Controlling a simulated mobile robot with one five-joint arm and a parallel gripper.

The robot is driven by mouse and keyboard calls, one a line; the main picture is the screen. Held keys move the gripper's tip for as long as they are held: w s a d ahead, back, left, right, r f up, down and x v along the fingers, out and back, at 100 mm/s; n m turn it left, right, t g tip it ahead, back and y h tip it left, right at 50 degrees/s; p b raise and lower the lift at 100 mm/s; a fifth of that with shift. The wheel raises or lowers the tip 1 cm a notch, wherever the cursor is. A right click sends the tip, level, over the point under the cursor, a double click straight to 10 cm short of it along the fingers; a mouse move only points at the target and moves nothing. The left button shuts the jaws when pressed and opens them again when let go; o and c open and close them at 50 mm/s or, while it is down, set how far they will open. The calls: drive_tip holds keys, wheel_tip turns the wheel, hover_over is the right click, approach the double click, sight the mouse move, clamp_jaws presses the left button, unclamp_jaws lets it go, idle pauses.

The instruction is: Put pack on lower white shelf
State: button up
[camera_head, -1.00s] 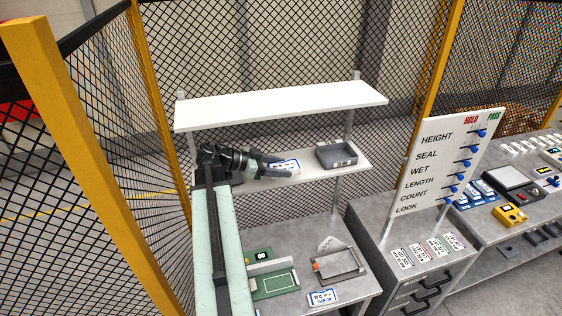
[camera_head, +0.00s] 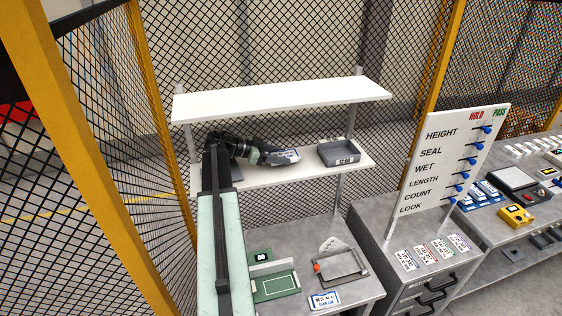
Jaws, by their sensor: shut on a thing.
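The lower white shelf (camera_head: 262,176) spans the rack below the upper white shelf (camera_head: 280,99). My gripper (camera_head: 285,157) is over the lower shelf, reaching in from the left and pointing right. It is shut on the pack (camera_head: 286,154), a small white and blue piece mostly hidden by the fingers. The pack is just left of the grey tray. I cannot tell whether the pack touches the shelf surface.
A grey tray (camera_head: 339,161) stands on the right part of the lower shelf. The upper shelf hangs over the gripper. Below is a grey bench with a green board (camera_head: 276,286) and a metal tray (camera_head: 341,267). A HOLD/PASS board (camera_head: 455,160) stands to the right.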

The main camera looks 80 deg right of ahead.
drive_tip(key=shift+f+b, duration=0.45)
drive_tip(key=shift+b, duration=0.05)
drive_tip(key=shift+f, duration=0.1)
drive_tip(key=o, duration=1.5)
drive_tip(key=shift+a, duration=0.1)
drive_tip(key=shift+s, duration=0.1)
drive_tip(key=shift+r+p, duration=0.35)
drive_tip(key=shift+r, duration=0.15)
drive_tip(key=p+v, duration=0.5)
drive_tip(key=v, duration=0.6)
drive_tip(key=shift+w+r, duration=0.25)
drive_tip(key=shift+r, duration=0.05)
drive_tip(key=shift+w+a, duration=0.2)
drive_tip(key=shift+w, duration=0.1)
